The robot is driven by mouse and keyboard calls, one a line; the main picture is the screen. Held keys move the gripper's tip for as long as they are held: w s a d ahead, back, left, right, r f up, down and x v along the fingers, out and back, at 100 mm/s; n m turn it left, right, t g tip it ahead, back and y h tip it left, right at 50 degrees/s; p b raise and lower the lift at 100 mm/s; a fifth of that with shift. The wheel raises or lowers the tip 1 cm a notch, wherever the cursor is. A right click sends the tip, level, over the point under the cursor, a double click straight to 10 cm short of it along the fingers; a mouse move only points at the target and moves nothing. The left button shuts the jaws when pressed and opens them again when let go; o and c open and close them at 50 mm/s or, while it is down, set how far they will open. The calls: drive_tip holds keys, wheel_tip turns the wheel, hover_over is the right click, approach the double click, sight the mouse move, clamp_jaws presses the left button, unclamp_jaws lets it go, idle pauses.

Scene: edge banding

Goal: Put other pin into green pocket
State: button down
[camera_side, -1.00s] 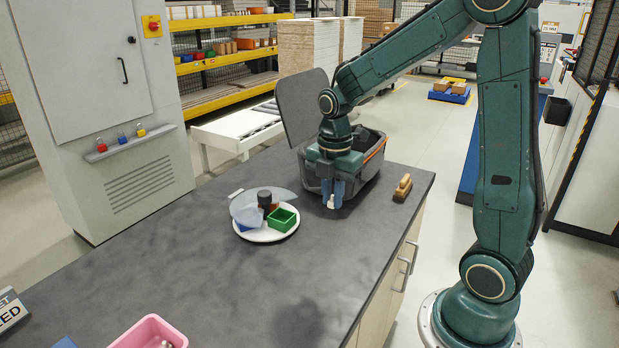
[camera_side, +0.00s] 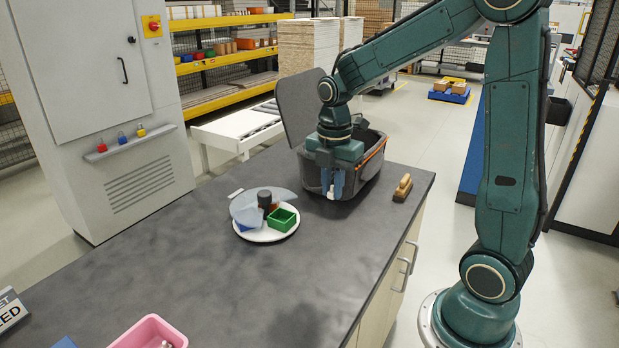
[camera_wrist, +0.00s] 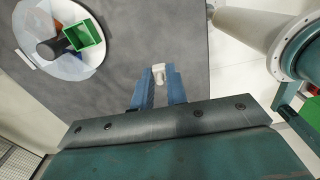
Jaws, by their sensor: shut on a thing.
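My gripper (camera_side: 333,187) is shut on a small pale pin (camera_side: 331,193). It holds the pin in front of the grey bin, over the dark table. In the wrist view the pin (camera_wrist: 159,72) sticks out between the blue fingertips (camera_wrist: 159,82). The green pocket (camera_side: 282,218) is an open square box on a round white turntable dish (camera_side: 262,236), to the left of my gripper. The green pocket also shows at the upper left of the wrist view (camera_wrist: 84,36). No pin shows in the part of it that I see.
A clear cover (camera_side: 245,203) and a dark knob (camera_side: 264,197) stand on the dish, with a blue pocket (camera_side: 244,228) partly under the cover. A grey bin (camera_side: 370,170) is behind my gripper. A wooden brush (camera_side: 402,188) lies right. A pink tray (camera_side: 150,333) with metal pieces is front left.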

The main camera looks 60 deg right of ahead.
drive_tip(key=w+d+f, duration=0.1)
drive_tip(key=w+d, duration=0.2)
drive_tip(key=w, duration=0.6)
drive_tip(key=w+d+f, duration=0.2)
drive_tip(key=w+d, duration=0.2)
drive_tip(key=w, duration=0.5)
drive_tip(key=shift+d+f, duration=0.3)
drive_tip(key=shift+w+f, duration=0.1)
drive_tip(key=shift+f, duration=0.1)
drive_tip(key=shift+f, duration=2.85)
drive_tip(key=c, duration=1.3)
unclamp_jaws()
drive_tip(key=shift+r, duration=0.15)
